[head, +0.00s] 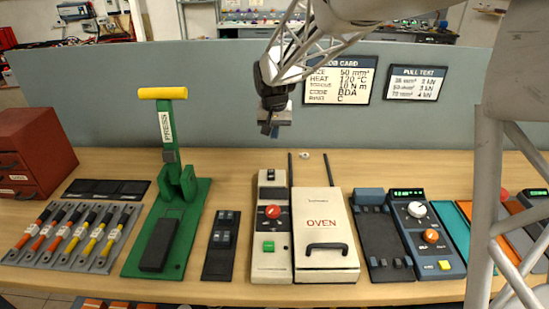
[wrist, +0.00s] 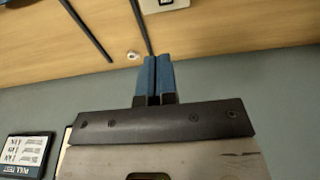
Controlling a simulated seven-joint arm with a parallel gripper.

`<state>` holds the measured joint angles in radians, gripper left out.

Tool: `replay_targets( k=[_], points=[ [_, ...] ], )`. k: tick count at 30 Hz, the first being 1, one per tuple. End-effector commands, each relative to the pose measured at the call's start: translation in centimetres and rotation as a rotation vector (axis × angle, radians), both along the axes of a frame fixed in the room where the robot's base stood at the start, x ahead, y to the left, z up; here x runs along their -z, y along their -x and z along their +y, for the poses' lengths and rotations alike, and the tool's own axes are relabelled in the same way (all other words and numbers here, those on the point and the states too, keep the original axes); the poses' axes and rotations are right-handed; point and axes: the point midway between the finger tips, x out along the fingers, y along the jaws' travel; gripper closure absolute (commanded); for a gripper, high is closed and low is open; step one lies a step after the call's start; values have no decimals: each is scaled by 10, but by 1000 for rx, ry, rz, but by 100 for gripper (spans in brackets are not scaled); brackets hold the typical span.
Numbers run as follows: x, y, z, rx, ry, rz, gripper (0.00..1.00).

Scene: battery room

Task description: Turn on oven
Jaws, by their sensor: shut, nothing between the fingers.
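The oven (head: 322,246) is a cream box marked OVEN with a black handle, at the middle of the bench in the head view. Left of it, and close beside it, stands a cream control unit (head: 284,257) with a red knob (head: 272,212) and a green button (head: 268,246). A dark switch-like part (head: 271,192) sits near its top. My gripper (head: 270,130) hangs above and behind the control unit, well clear of it. Its blue fingers (wrist: 155,78) are together and empty in the wrist view. Whether the oven is on cannot be told.
A green press (head: 182,205) with a yellow handle stands left, beyond a small black tray (head: 221,245). A dark blue tester (head: 424,236) stands right of the oven. Two dark rods rise behind the oven. A grey-green partition (head: 190,100) with cards stands behind the bench.

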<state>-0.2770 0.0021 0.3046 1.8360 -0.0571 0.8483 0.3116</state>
Motion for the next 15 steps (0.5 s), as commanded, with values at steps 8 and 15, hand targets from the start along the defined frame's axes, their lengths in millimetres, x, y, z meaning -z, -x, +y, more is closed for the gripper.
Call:
replay_targets(
  k=[8,15],
  points=[
    [14,-2,0,0,1,2,100],
    [43,-6,0,0,1,3,100]
  ],
)
